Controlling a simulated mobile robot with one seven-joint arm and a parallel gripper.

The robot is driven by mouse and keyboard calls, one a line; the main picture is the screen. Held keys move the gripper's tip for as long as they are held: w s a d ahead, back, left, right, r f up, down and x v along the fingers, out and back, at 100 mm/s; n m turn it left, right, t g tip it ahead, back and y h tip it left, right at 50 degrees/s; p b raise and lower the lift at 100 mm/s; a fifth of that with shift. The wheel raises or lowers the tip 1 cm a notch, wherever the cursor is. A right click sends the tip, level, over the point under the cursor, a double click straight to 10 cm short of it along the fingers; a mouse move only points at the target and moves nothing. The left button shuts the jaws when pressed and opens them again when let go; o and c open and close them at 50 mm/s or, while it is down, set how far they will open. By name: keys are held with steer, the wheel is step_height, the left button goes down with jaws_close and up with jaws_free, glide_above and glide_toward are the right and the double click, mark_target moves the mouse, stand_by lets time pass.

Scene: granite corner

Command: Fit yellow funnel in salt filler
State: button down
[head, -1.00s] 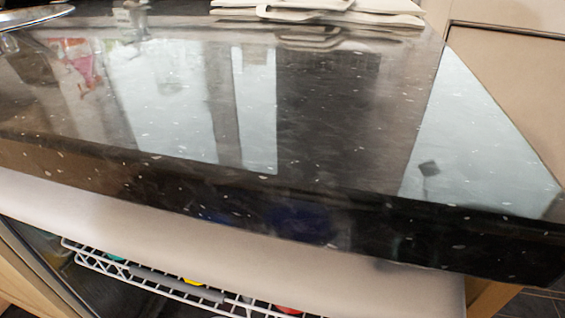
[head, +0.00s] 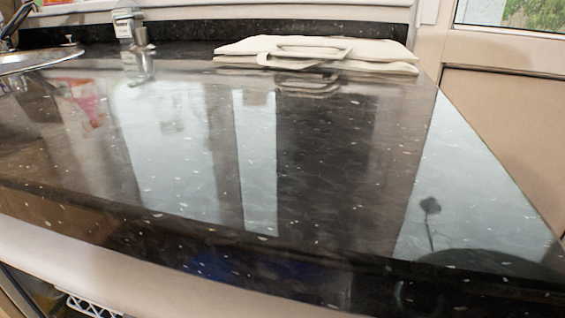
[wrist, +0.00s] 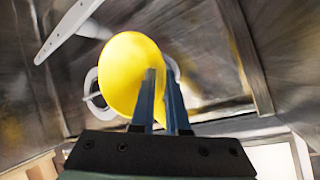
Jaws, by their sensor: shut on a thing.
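In the wrist view, my gripper (wrist: 161,82) is shut on the yellow funnel (wrist: 124,66). The funnel's broad, rounded yellow side faces the camera, and its spout cannot be seen. Behind it, pale curved parts (wrist: 92,88) of a ring or handle show on both sides. I cannot tell whether these belong to the salt filler, and no filler opening is visible. I cannot tell whether the funnel touches anything behind it. Neither the funnel nor my gripper shows in the head view.
In the wrist view, brushed metal walls (wrist: 225,60) surround the funnel, and a white arm-like bar (wrist: 68,30) lies at upper left. The head view shows a glossy black countertop (head: 330,170), a white folded item (head: 318,50), a metal tap (head: 128,28) and a white wire rack (head: 90,305) below.

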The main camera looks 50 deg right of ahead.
steer(key=shift+f+b, duration=0.95)
steer(key=shift+f, duration=0.4)
steer(key=c, duration=0.8)
jaws_free()
steer(key=shift+c, duration=0.2)
steer(key=shift+r, duration=0.1)
